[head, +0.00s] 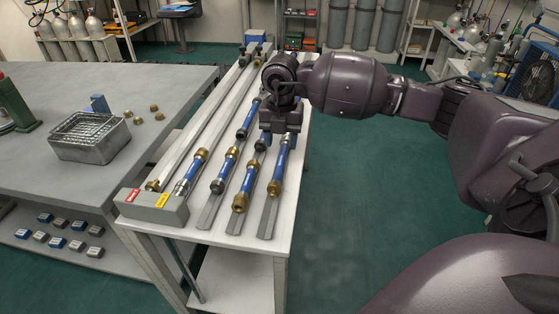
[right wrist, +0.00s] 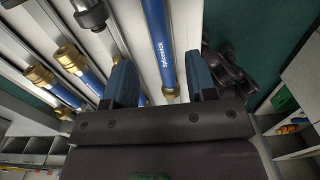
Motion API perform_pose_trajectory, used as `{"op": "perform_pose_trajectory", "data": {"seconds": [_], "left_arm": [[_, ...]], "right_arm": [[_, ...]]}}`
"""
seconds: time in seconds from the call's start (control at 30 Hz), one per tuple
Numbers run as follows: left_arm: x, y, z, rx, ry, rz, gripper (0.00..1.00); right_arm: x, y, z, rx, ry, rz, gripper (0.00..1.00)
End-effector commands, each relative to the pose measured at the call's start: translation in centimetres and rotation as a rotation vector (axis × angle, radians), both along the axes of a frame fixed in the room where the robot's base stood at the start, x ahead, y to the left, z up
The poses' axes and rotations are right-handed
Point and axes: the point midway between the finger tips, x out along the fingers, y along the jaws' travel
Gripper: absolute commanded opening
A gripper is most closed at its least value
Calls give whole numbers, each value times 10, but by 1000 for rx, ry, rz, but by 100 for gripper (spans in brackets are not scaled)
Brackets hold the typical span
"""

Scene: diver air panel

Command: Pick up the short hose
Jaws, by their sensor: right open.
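Several blue hoses with metal end fittings lie lengthwise on the white table. I cannot tell for sure which one is the short hose. The rightmost hose (head: 279,168) has a brass near end and runs under my right gripper (head: 281,130). In the right wrist view, my open right gripper (right wrist: 160,72) has one finger on each side of a blue hose (right wrist: 158,38) with printed lettering and a brass end. The fingers look apart from it, and the gripper hides part of its length. My left gripper is not in view.
Neighbouring hoses (head: 246,185) lie close on the left along grey rails. A grey block (head: 152,206) with red and yellow labels sits at the table's near left corner. A grey bench (head: 60,165) with a metal basket (head: 88,146) stands left.

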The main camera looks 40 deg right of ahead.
Motion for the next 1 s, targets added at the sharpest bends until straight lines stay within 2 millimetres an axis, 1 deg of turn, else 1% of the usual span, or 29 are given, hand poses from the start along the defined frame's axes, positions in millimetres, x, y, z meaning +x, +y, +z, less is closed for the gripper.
{"op": "perform_pose_trajectory", "data": {"seconds": [0.17,0.4,0.5,0.77,1.0], "left_arm": [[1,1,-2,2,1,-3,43],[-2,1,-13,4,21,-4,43],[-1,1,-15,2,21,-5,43],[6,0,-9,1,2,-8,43],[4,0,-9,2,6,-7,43]], "right_arm": [[0,1,-10,1,-1,1,52],[-3,2,-44,2,4,1,52],[-3,2,-53,1,2,1,52],[-3,1,-52,1,-4,1,52],[-3,1,-52,0,-4,1,15]]}}
